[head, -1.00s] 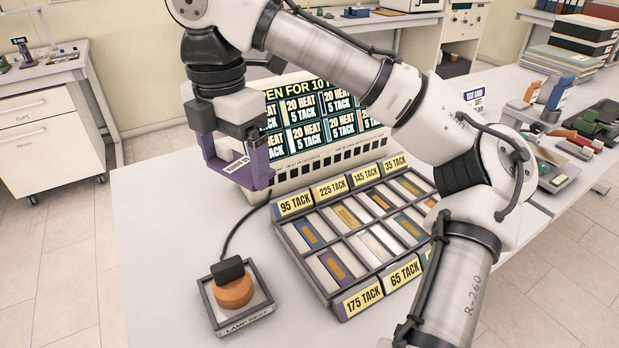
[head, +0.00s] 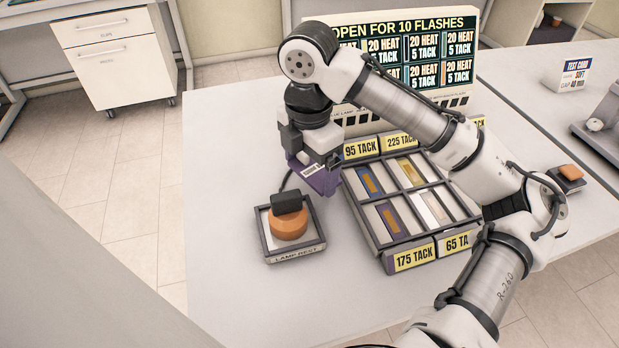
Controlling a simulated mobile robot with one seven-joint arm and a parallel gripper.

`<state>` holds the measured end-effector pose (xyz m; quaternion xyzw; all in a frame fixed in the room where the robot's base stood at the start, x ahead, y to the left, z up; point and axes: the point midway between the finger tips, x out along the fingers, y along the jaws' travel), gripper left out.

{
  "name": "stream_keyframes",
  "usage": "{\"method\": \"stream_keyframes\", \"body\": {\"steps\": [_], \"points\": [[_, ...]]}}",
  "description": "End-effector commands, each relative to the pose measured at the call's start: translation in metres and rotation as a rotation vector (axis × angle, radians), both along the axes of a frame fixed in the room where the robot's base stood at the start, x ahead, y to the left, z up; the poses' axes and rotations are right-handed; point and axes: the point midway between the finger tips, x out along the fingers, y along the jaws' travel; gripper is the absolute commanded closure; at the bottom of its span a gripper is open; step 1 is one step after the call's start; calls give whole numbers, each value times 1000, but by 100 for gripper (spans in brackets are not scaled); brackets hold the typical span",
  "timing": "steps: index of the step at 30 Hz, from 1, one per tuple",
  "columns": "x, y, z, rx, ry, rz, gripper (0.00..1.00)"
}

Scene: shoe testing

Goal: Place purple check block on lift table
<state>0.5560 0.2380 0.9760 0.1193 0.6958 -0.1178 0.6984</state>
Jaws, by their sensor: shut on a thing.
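My gripper (head: 311,158) points down in the head view, left of the sample tray's back corner. It is shut on a purple block (head: 318,183) with a small white label, which looks like the purple check block. The block appears to be held above the table; its contact with the fingers is partly hidden. I cannot identify the lift table for sure. A grey device (head: 603,125) on the adjoining table is cut off by the right edge.
A compartment tray (head: 397,245) with TACK labels stands right of the gripper. A small orange-topped block (head: 567,176) lies at right. The front left table is clear.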

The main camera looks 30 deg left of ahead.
Motion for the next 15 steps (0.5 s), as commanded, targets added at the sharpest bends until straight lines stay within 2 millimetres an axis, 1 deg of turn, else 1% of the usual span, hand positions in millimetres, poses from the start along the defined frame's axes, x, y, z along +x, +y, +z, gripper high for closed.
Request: {"method": "stream_keyframes", "body": {"steps": [3,7,10,15], "points": [[0,-1,-18,-1,3,0,33],[0,-1,-35,-1,3,0,33],[0,0,-40,1,2,1,33],[0,0,-40,0,1,1,33]]}}
